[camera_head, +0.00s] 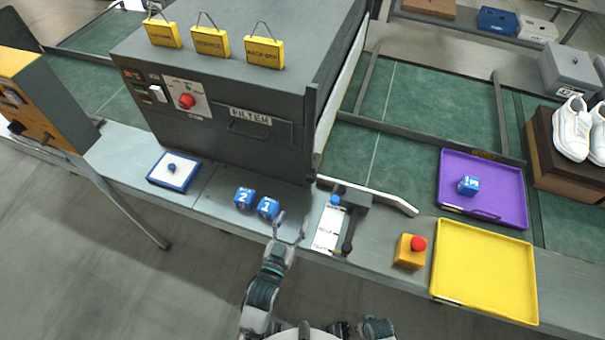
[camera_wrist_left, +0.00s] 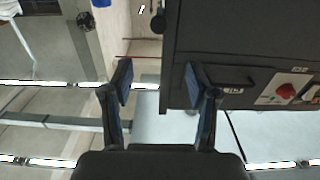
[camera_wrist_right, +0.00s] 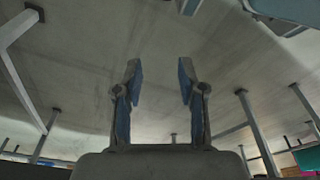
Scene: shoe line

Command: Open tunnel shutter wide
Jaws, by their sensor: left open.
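The tunnel (camera_head: 225,110) is a dark grey box over the green belt, marked FILTER on its front. A white panel edge (camera_head: 338,85) shows at its right opening; I cannot tell how far the shutter is open. A lever with a black handle (camera_head: 347,244) stands beside a white label plate (camera_head: 328,232) at the tunnel's front right corner. My left gripper (camera_head: 290,232) is open and empty, left of the plate and apart from the lever. It also shows in the left wrist view (camera_wrist_left: 158,82). My right gripper (camera_wrist_right: 160,75) is open and empty, with bare floor beyond it.
Blue cubes marked 2 (camera_head: 244,198) and 1 (camera_head: 268,208) sit close to my left gripper. A yellow box with a red button (camera_head: 410,250), a yellow tray (camera_head: 484,308) and a purple tray (camera_head: 510,207) lie to the right. A white guide bar (camera_head: 370,192) crosses behind the lever.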

